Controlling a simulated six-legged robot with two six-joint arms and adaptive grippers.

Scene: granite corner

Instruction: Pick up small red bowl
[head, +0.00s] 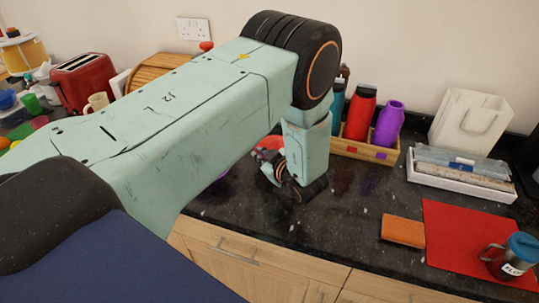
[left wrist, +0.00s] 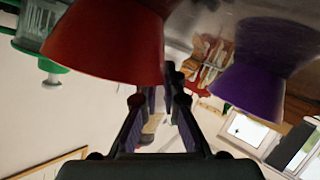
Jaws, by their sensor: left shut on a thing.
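The small red bowl (head: 269,143) is on or close above the dark granite counter, mostly hidden behind my left arm and gripper in the head view. In the left wrist view the red bowl (left wrist: 105,42) is large at the upper left, its edge reaching between the fingers. My left gripper (head: 276,174) points toward it, and its fingers (left wrist: 155,105) are shut on the bowl's edge. Whether the bowl is clear of the counter cannot be told. My right gripper is in neither view.
A purple bowl (left wrist: 250,75) is close at the right in the wrist view. A wooden crate (head: 362,149) with red and purple bottles stands behind the gripper. A white tray (head: 460,184), an orange cloth (head: 403,231), a red mat (head: 462,245) and a mug (head: 505,262) are to the right.

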